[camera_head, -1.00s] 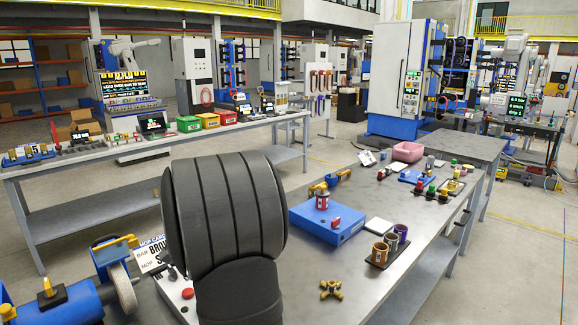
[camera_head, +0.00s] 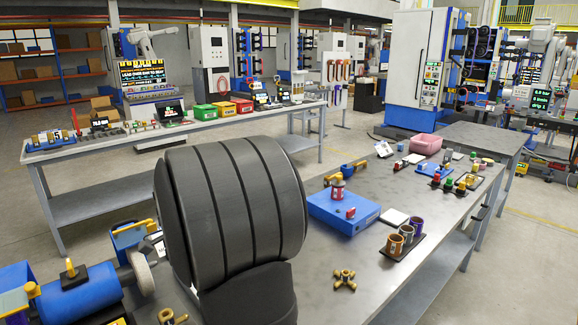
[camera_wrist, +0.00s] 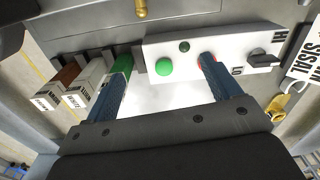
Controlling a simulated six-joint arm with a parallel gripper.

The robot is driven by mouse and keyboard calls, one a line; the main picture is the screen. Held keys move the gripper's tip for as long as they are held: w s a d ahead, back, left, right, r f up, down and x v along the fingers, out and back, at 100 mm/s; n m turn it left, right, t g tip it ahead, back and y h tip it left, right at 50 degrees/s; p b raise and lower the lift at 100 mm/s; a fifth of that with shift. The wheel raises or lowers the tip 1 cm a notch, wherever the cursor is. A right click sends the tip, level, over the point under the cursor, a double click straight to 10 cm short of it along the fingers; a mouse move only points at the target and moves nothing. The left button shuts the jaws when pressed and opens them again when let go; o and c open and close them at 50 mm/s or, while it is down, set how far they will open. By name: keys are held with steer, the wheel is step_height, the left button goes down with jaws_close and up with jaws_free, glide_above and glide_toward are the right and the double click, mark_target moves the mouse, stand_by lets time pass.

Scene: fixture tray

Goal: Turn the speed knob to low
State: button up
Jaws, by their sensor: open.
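The speed knob (camera_wrist: 264,59) is a black knob near the right end of a white control box (camera_wrist: 155,47) in the wrist view. The marks HI and LO stand beside it; I cannot tell its exact setting. My gripper (camera_wrist: 163,70) is open and empty, with its two blue fingers apart over the box. The knob is outside the fingers, to the right of the right finger. A green button (camera_wrist: 164,67) shows between the fingers, and a red part shows at the right fingertip. In the head view my dark arm hides the gripper and knob.
Labelled blocks (camera_wrist: 77,92) stand left of the box in the wrist view, and a yellow item (camera_wrist: 279,106) lies at right. In the head view a blue motor-like unit (camera_head: 80,296) is at lower left. A blue case (camera_head: 343,211) and cups (camera_head: 395,244) are on the bench.

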steer(key=c, duration=0.7)
steer(key=shift+w+a+r+n, duration=0.1)
steer(key=shift+w+r+n, duration=0.1)
steer(key=shift+n, duration=0.1)
steer(key=c, duration=0.3)
steer(key=w+a+r+n+t+y, duration=0.35)
steer(key=w+r+n, duration=0.6)
steer(key=n, duration=0.65)
steer(key=x, duration=1.8)
steer(key=shift+w+d+f, duration=0.1)
steer(key=shift+w+f, duration=0.05)
steer(key=shift+f, duration=0.3)
jaws_close()
